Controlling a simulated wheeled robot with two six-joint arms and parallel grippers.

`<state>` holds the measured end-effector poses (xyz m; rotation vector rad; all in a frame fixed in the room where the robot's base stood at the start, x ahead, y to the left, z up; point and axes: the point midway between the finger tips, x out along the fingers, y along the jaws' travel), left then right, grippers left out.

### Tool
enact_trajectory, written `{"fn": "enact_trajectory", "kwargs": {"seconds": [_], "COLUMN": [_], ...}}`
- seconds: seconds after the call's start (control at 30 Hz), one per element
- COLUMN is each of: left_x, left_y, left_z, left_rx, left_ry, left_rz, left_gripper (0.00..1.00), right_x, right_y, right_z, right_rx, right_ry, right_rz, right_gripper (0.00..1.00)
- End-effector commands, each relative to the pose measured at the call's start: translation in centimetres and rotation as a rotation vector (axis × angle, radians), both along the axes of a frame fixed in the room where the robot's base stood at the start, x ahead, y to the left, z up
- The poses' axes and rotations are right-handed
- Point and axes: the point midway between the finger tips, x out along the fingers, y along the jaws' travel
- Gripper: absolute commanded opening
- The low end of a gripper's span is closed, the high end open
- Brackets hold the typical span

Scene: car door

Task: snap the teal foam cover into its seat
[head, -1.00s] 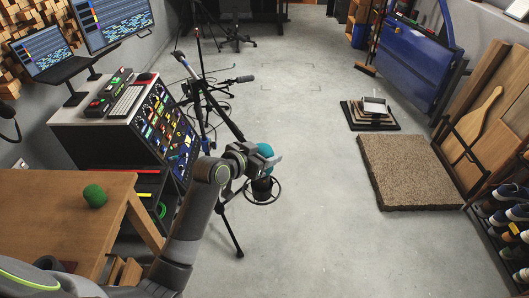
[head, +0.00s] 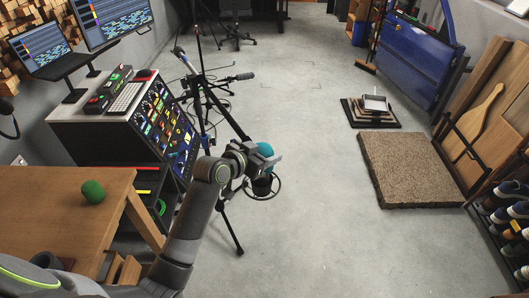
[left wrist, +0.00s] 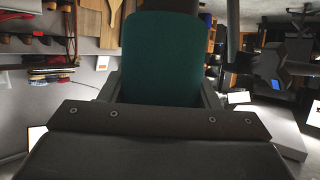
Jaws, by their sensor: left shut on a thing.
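My left gripper (head: 266,160) is shut on the teal foam cover (head: 265,149), which shows as a rounded teal top between the fingers. In the left wrist view the teal foam cover (left wrist: 161,58) fills the space between the jaws, with a dark part beyond its far end. In the head view a black cylinder (head: 262,187) with a thin ring around it is just below the gripper, beside the tripod. I cannot tell whether the cover touches this cylinder. My right gripper is not in view.
A black tripod (head: 228,115) stands behind the left gripper. A wooden table (head: 60,215) with a green foam piece (head: 93,191) is at the left. A control console (head: 165,130) is behind it. A brown mat (head: 410,170) lies right; the middle floor is clear.

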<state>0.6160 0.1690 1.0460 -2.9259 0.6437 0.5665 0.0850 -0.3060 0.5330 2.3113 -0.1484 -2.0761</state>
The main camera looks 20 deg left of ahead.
Motion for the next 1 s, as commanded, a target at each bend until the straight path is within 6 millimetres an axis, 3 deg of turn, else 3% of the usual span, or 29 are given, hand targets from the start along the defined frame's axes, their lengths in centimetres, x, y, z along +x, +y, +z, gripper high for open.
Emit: {"fn": "enact_trajectory", "kwargs": {"seconds": [0.1,0.13,0.3,0.67,1.0], "left_x": [-0.1,-0.1,-0.1,-0.3,-4.1], "left_y": [0.0,0.0,0.0,0.1,2.0], "left_z": [-0.4,-0.4,-0.3,-0.2,1.4], "left_rx": [-0.003,-0.003,-0.002,-0.001,0.002], "left_ry": [0.011,0.011,0.010,0.007,0.005], "left_rz": [0.000,0.000,0.000,0.001,0.001], "left_gripper": [0.35,0.59,0.81,0.81,0.81], "right_x": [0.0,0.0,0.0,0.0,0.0], "right_y": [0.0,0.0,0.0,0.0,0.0], "right_z": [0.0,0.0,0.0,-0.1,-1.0], "right_rx": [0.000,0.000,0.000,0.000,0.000], "right_ry": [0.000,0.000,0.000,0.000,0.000], "right_rz": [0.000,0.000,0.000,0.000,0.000], "right_gripper": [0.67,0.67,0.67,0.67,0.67]}}
